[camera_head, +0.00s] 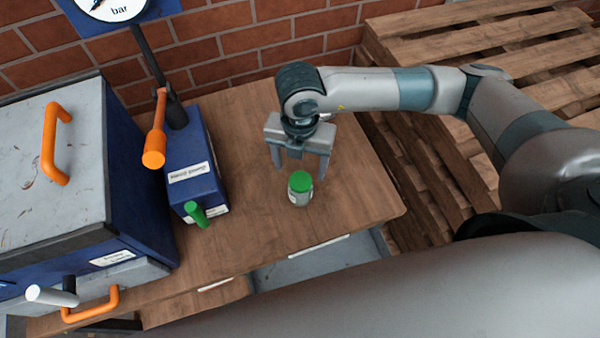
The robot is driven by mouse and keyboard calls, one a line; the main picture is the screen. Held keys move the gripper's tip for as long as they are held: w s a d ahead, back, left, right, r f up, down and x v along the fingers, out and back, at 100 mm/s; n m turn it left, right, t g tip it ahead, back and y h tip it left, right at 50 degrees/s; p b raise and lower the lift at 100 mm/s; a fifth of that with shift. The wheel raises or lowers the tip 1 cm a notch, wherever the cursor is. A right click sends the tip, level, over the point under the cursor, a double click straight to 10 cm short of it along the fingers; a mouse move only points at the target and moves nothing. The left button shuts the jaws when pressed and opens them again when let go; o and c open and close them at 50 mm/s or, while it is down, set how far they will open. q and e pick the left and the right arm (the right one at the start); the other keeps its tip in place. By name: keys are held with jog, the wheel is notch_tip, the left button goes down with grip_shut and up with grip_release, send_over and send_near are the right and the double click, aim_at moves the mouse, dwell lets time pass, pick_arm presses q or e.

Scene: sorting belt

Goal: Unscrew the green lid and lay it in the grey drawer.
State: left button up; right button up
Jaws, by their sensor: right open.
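A small jar (300,197) with the green lid (300,181) on top stands upright on the wooden bench, near its front edge. My right gripper (299,177) hangs above and behind the jar, pointing down. Its two fingers are apart and empty, and I cannot tell if they touch the lid. The grey drawer (318,264) shows below the bench's front edge, pulled out at least partly. My own arm hides its lower part. My left gripper is not in view.
Left of the jar stands a blue box with an orange-tipped lever (155,140) and a green knob (196,214). A larger blue-grey case (60,170) with orange handles fills the left. Wooden pallets (480,50) lie right. The bench (250,235) around the jar is clear.

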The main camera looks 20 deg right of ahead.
aim_at(300, 182)
jog(key=shift+f+p, duration=0.7)
jog(key=shift+f, duration=2.35)
jog(key=c, duration=1.2)
